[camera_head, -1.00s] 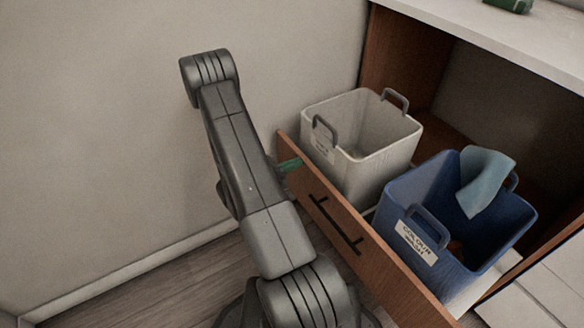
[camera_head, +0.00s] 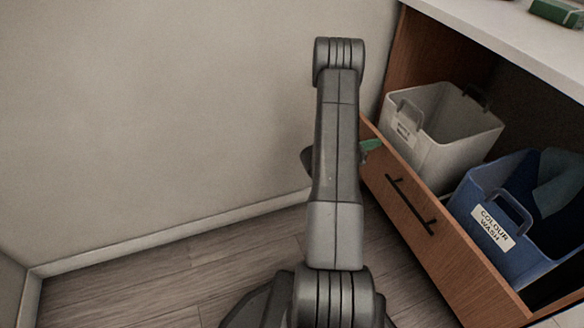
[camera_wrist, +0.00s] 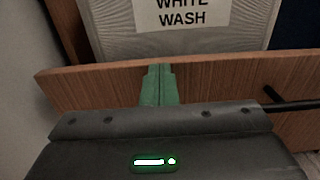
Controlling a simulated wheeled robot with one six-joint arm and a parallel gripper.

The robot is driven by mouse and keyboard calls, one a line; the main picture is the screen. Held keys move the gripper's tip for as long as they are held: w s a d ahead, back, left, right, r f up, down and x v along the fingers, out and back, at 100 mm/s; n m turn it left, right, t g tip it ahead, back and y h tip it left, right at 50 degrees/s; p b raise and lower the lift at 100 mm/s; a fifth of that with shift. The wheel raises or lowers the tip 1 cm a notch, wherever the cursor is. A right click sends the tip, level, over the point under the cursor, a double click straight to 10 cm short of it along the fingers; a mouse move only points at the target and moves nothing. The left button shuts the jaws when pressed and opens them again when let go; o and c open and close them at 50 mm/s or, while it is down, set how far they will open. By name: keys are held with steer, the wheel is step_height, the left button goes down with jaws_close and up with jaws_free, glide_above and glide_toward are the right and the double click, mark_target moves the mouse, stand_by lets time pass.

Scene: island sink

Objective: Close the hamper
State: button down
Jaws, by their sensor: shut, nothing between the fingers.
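The hamper is a pull-out wooden drawer (camera_head: 410,215) with a black bar handle (camera_head: 410,203), standing partly out of the cabinet. It holds a white bin (camera_head: 450,135) and a blue bin labelled "COLOUR WASH" (camera_head: 500,225). My gripper (camera_head: 372,145) is at the left end of the drawer front, mostly hidden behind my arm in the head view. In the wrist view, its green fingers (camera_wrist: 158,85) are shut with nothing between them. They reach the top part of the drawer front (camera_wrist: 95,88), left of the handle (camera_wrist: 290,104); contact is not certain.
A white countertop (camera_head: 510,35) overhangs the cabinet, with a green object (camera_head: 556,12) on it. A blue-grey cloth (camera_head: 560,180) hangs in the blue bin. A plain wall (camera_head: 170,110) stands close on the left. The wooden floor (camera_head: 170,285) in front is clear.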

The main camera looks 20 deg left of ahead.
mark_target(393, 139)
steer(key=b+x, duration=0.1)
steer(key=x, duration=0.7)
steer(key=shift+d, duration=0.1)
steer(key=shift+w+d, duration=0.4)
steer(key=shift+r, duration=0.1)
steer(key=shift+w+d+r, duration=0.1)
